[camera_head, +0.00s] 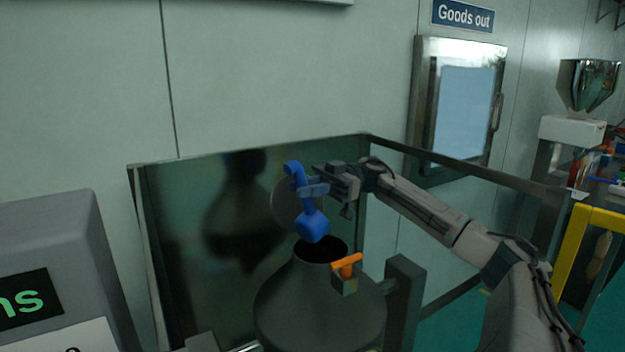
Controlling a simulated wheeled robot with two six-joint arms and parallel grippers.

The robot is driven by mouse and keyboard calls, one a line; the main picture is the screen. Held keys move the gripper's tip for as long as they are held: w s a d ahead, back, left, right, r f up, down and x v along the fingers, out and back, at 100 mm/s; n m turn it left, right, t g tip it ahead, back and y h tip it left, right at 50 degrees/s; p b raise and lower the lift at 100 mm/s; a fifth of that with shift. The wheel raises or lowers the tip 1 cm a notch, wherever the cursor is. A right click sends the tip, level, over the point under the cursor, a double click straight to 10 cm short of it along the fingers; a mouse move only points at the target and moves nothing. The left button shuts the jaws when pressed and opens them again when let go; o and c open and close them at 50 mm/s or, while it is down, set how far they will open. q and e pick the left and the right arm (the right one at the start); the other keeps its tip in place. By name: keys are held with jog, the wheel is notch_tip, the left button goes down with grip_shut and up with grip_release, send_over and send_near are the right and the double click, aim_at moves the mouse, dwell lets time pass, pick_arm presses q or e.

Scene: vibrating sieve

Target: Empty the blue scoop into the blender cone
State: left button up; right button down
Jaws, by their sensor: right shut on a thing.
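The blue scoop (312,226) hangs with its bowl low, just above the dark round mouth of the blender cone (280,296). Its handle rises up and ends in a hook-like top. My right gripper (316,189) reaches in from the right and is shut on the scoop's handle. The inside of the bowl is turned out of sight, so I cannot tell what it holds. The cone is grey, narrows to an open neck at its top and stands inside a frame. My left gripper is not in view.
A dark reflective panel (215,260) stands behind the cone. An orange-handled clamp (348,266) and a dark post (404,290) sit right of its neck. A rail (470,172) runs behind my right arm. A grey box with a display (60,250) is at left.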

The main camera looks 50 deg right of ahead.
jog(key=a+f+n+g+h+p, duration=0.1)
jog(key=a+f+h+p, duration=0.5)
jog(key=h+p, duration=0.8)
jog(key=shift+a+f+n+g+p, duration=0.2)
jog(key=shift+a+n+g+p, duration=0.3)
jog(key=shift+a, duration=0.4)
jog(key=shift+w, duration=0.1)
